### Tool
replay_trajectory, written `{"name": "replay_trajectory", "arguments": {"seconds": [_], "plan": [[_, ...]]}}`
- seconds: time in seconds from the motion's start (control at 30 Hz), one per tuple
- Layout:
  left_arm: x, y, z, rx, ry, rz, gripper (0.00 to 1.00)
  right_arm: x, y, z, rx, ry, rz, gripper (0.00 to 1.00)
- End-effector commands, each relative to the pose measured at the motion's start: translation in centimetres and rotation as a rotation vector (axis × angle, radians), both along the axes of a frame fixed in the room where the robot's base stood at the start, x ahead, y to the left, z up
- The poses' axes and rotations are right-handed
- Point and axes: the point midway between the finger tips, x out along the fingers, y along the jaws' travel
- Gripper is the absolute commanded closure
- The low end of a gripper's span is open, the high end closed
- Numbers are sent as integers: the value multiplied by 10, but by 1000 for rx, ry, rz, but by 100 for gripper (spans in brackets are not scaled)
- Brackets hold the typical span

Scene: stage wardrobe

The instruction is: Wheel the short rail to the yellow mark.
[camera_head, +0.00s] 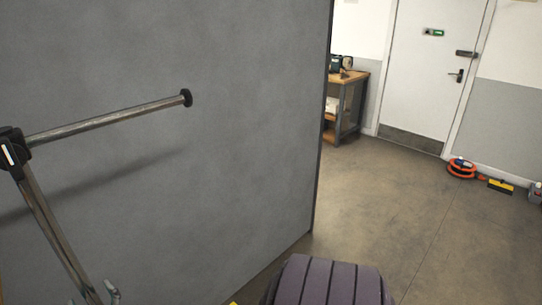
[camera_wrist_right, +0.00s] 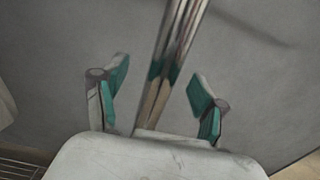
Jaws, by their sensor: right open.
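The rail's top bar (camera_head: 110,117), a metal tube with a black end cap, juts out in front of a grey panel at the left in the head view. It meets a black joint (camera_head: 12,147) and a metal upright (camera_head: 58,235). In the right wrist view my right gripper (camera_wrist_right: 160,70) is open, with the metal upright (camera_wrist_right: 182,35) between its green-padded fingers and gaps on both sides. A small grey part beside the upright at the bottom of the head view may belong to this gripper. A yellow sliver (camera_head: 233,303) shows at the bottom edge; whether it is the mark is unclear. My left gripper is out of view. The rail's base is hidden.
The large grey panel (camera_head: 250,120) stands close behind the rail. Open floor (camera_head: 390,200) lies right of it, toward a white door (camera_head: 430,70). A workbench (camera_head: 346,95) stands beyond the panel. An orange cable reel (camera_head: 461,168) and a yellow-and-black brush (camera_head: 501,186) lie by the wall.

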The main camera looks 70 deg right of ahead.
Motion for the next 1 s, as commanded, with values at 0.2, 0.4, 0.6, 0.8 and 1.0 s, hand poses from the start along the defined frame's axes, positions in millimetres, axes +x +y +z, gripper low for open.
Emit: {"name": "replay_trajectory", "arguments": {"seconds": [0.2,0.4,0.6,0.8,1.0], "plan": [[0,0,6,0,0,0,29,-8,-17,1,-2,1,0,29],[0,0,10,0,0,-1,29,-15,-32,0,-1,2,-3,29],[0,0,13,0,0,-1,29,-23,-47,0,-2,2,-4,29],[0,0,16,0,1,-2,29,-30,-62,0,-4,2,-6,29],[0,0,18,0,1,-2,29,-37,-76,0,-2,2,-5,29]]}}
